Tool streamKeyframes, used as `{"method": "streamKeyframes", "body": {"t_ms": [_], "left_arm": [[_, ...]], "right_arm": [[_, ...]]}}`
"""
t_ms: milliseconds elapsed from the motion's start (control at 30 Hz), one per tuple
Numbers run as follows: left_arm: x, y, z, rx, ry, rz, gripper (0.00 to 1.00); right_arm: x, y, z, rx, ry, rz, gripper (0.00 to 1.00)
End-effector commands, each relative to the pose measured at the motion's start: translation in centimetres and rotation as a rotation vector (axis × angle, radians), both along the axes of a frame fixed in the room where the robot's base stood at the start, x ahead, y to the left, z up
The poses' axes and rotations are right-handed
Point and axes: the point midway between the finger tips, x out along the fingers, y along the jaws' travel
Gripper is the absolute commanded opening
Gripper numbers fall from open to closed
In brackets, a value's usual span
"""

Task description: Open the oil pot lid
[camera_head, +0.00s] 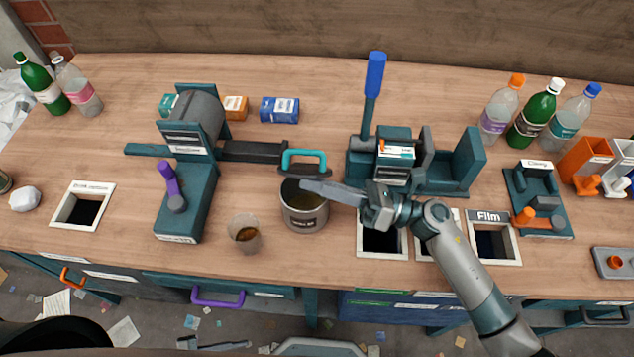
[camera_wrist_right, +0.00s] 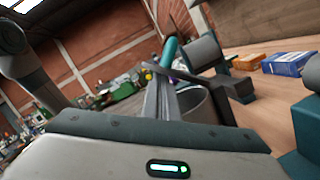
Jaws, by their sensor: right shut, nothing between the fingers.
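The grey oil pot (camera_head: 305,217) stands on the workbench near the middle, with brownish oil showing through its open top. Its dark lid with a teal handle (camera_head: 304,154) is at the pot's back rim, tilted up. My right gripper (camera_head: 308,186) is shut and empty, its fingertips over the pot's opening, just in front of the lid. In the right wrist view the shut fingers (camera_wrist_right: 163,92) point toward the teal handle (camera_wrist_right: 170,50), with the pot's wall (camera_wrist_right: 195,102) partly hidden behind them. Whether the fingers touch the lid I cannot tell. My left gripper is not in view.
A cup of brown liquid (camera_head: 245,234) stands left of the pot. A teal press with a purple lever (camera_head: 172,183) is further left, and a machine with a blue-handled lever (camera_head: 374,78) is at the right. Framed openings (camera_head: 493,242) lie right of the pot.

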Motion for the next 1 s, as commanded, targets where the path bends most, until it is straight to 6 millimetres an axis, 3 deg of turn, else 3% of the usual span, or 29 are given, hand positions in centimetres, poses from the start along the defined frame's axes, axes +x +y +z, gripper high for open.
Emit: {"method": "streamKeyframes", "body": {"t_ms": [100, 200, 367, 533, 700, 800, 1000], "left_arm": [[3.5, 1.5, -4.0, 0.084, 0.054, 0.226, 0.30], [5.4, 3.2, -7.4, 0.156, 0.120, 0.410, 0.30], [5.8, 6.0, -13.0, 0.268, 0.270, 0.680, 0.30], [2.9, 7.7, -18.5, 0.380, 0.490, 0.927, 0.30], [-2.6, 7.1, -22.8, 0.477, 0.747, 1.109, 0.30], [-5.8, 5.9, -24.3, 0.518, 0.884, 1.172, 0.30], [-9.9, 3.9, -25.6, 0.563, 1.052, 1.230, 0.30]], "right_arm": [[0.0, 0.0, 0.0, 0.000, 0.000, 0.000, 0.00], [0.0, 0.0, 0.0, 0.000, 0.000, 0.000, 0.00], [0.0, 0.0, 0.0, 0.000, 0.000, 0.000, 0.00], [0.0, 0.0, 0.0, 0.000, 0.000, 0.000, 0.00], [0.0, 0.0, 0.0, 0.000, 0.000, 0.000, 0.00], [0.0, 0.0, 0.0, 0.000, 0.000, 0.000, 0.00], [0.0, 0.0, 0.0, 0.000, 0.000, 0.000, 0.00]]}}
